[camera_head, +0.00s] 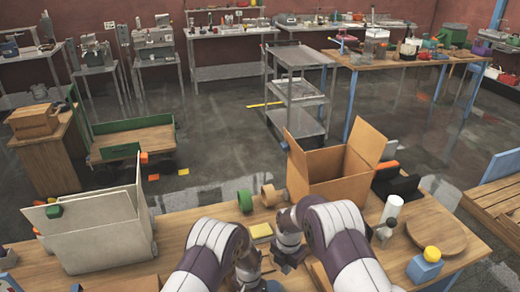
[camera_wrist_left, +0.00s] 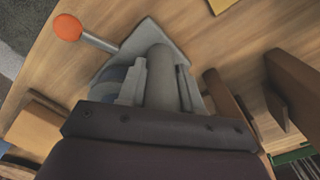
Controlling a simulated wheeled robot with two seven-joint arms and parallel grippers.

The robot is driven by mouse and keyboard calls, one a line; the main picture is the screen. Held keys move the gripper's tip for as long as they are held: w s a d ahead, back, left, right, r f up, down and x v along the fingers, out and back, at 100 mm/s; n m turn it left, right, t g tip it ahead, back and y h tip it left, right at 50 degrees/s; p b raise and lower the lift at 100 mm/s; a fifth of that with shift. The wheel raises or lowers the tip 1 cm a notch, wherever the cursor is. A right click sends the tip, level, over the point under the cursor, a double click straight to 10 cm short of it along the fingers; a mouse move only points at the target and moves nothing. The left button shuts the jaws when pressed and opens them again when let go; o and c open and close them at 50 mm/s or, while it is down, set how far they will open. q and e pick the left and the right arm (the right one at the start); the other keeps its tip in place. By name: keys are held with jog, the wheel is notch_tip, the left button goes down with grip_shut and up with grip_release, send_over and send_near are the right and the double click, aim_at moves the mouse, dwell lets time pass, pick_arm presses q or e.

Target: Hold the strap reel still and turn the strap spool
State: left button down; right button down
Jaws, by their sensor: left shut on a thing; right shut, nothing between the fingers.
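In the left wrist view a grey device, which looks like the strap reel (camera_wrist_left: 141,42), has a flat pointed plate, an upright grey post (camera_wrist_left: 161,65) and an orange knob (camera_wrist_left: 67,27) on a short rod. My left gripper (camera_wrist_left: 160,88) is shut around the post. A blue-grey round part (camera_wrist_left: 112,77), perhaps the strap spool, shows partly beside the left finger. In the head view my arms hide most of the reel. My right gripper (camera_head: 287,266) is shut and empty, pointing down over the table near my left wrist.
An open cardboard box (camera_head: 325,172) and a pale box (camera_head: 98,232) stand on the wooden table (camera_head: 180,215). A green tape roll (camera_head: 245,201), a tan roll (camera_head: 268,195) and a yellow block (camera_head: 261,231) lie between them. A white bottle (camera_head: 391,209) stands at right.

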pick_arm(q)
jog(key=c, duration=0.7)
grip_release()
